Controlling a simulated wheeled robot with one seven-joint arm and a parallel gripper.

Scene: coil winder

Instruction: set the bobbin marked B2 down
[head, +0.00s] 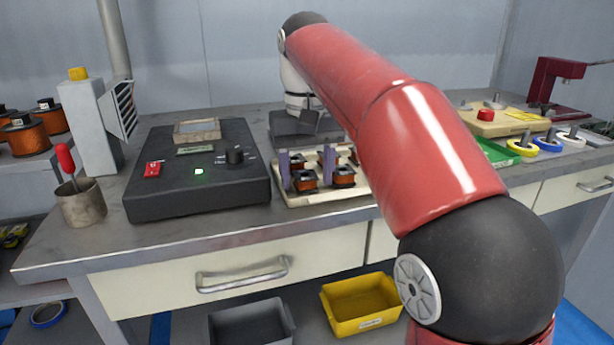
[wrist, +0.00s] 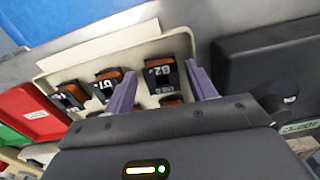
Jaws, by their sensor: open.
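The bobbin marked B2 (wrist: 160,72), with a black top and orange-brown winding, sits in the cream tray (wrist: 88,52), at the end nearest the black tester. In the head view it appears to be the front left bobbin (head: 305,180) of the tray. My gripper (wrist: 160,71) is open, with its two purple fingers apart on either side of B2. A gap shows between B2 and each finger in the wrist view. In the head view my gripper (head: 307,174) is low over the tray. Bobbin undersides are hidden.
Another bobbin, its mark reading like 07 (wrist: 107,85), stands beside B2 just past one finger. Other bobbins stand farther along and behind. The black tester (head: 200,178) is left of the tray. A green tray (head: 497,152) and tape rolls (head: 548,144) are to the right.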

